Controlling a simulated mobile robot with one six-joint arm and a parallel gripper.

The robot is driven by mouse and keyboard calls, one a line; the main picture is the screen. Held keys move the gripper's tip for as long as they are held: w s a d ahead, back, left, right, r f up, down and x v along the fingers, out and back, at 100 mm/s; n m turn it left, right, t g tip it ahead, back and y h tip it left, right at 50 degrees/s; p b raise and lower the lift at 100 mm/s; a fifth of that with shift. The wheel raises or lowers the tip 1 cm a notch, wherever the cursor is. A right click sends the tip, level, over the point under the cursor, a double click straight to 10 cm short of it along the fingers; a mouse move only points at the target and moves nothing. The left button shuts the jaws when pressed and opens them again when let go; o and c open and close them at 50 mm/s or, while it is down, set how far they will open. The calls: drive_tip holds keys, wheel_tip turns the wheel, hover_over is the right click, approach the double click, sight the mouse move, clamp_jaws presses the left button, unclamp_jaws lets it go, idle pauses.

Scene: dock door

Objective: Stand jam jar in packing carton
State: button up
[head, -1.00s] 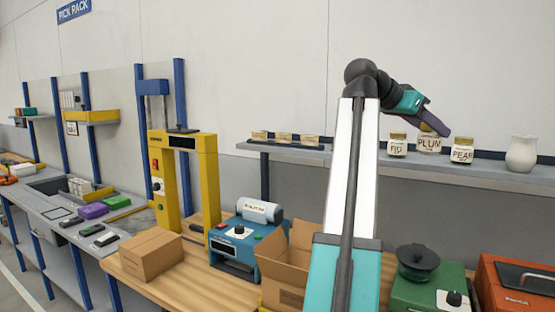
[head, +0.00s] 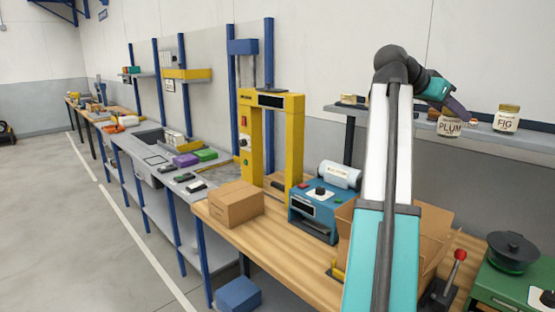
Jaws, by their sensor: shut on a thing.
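My gripper (head: 457,106) is shut on the plum jam jar (head: 449,127), a glass jar with a cream label reading PLUM. It holds the jar upright, in front of the wall shelf in the picture, with the lid largely hidden by the jaws. The open packing carton (head: 436,226) stands on the wooden bench, lower and to the left of the jar. My arm crosses in front of the carton and hides much of it, including its inside.
A fig jar (head: 506,119) stands on the grey shelf (head: 490,136). A closed box (head: 236,204), a blue machine (head: 316,212) and a yellow frame (head: 294,140) are left of the carton. A red-knobbed lever (head: 457,262) and a green machine (head: 505,285) are right.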

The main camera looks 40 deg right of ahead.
drive_tip(key=w+a+f+n+t, duration=0.3)
drive_tip(key=w+a+f, duration=0.45)
drive_tip(key=w, duration=0.55)
drive_tip(key=w+a+f+n+t, duration=0.3)
drive_tip(key=w+a+f, duration=0.3)
drive_tip(key=w+a, duration=0.45)
drive_tip(key=w+a+f+n+t, duration=0.35)
drive_tip(key=w+a+f, duration=0.35)
drive_tip(key=w, duration=0.7)
drive_tip(key=w+a+f+n+t+y, duration=0.2)
drive_tip(key=w+a+f, duration=0.2)
drive_tip(key=a, duration=0.4)
drive_tip(key=w+a+f+n+t+y, duration=0.15)
drive_tip(key=w+a+f, duration=0.25)
drive_tip(key=a, duration=0.4)
drive_tip(key=w+a+f+n+t+y, duration=0.2)
drive_tip(key=w+a+f+n, duration=0.15)
drive_tip(key=a, duration=0.45)
drive_tip(key=w+a+f+n+t+y, duration=0.1)
drive_tip(key=a+n+y, duration=0.1)
drive_tip(key=a, duration=0.6)
drive_tip(key=w+a+f+n+y, duration=0.1)
drive_tip(key=a+n+y, duration=0.2)
drive_tip(key=a, duration=0.5)
drive_tip(key=shift+w+a+n+t+y, duration=0.3)
drive_tip(key=shift+w+n+t+y, duration=0.05)
drive_tip(key=shift+t+y, duration=0.1)
drive_tip(key=shift+s, duration=0.1)
